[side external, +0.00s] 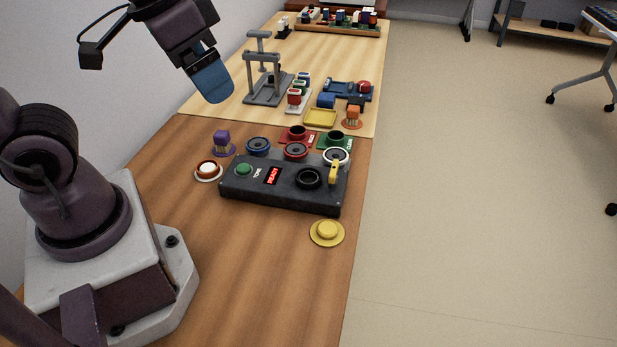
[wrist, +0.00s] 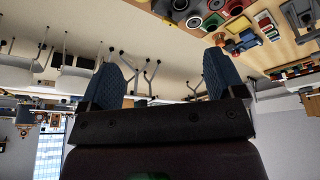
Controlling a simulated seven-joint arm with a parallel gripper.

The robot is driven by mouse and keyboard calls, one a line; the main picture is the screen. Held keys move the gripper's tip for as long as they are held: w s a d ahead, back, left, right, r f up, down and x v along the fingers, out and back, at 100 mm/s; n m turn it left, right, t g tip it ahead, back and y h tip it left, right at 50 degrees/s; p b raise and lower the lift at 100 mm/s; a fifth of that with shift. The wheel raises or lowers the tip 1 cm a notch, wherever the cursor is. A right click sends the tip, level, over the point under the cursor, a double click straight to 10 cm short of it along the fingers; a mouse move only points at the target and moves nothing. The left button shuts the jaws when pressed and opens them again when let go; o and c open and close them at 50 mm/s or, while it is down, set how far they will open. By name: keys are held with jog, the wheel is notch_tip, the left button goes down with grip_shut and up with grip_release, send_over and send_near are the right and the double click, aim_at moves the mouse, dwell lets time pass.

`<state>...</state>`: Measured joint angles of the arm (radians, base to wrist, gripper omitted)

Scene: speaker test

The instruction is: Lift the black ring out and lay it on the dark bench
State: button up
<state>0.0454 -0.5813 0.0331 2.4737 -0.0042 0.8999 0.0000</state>
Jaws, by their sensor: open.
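The black ring (side external: 308,178) sits in the top face of the black test box (side external: 270,196), right of its red READY display, in the side external view. The dark bench (side external: 270,280) is the darker brown wood surface under the box, with bare wood at the front. My gripper (side external: 213,86) is raised high at the upper left, well apart from the box and ring. In the wrist view my gripper's two blue fingers (wrist: 164,72) stand wide apart with nothing between them. I cannot make out the black ring in the wrist view.
A yellow lever (side external: 334,171) rises at the box's right end. Blue, red and white-rimmed rings (side external: 296,150) stand behind it. A yellow disc (side external: 327,232) lies in front and a red-and-white button (side external: 208,170) to the left. A grey stand (side external: 265,75) is farther back on the lighter table.

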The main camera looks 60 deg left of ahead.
jog(key=w+f+n+g, duration=0.3)
jog(key=w+f+n, duration=0.2)
jog(key=w, duration=0.1)
jog(key=n+g, duration=0.1)
jog(key=n, duration=2.5)
send_over(306, 172)
jog(key=d, duration=0.2)
notch_tip(306, 172, down, 11)
jog(key=f, duration=1.2)
jog(key=shift+s+a+f, duration=0.2)
jog(key=shift+s+f, duration=0.1)
jog(key=shift+s, duration=0.1)
jog(key=c, duration=1)
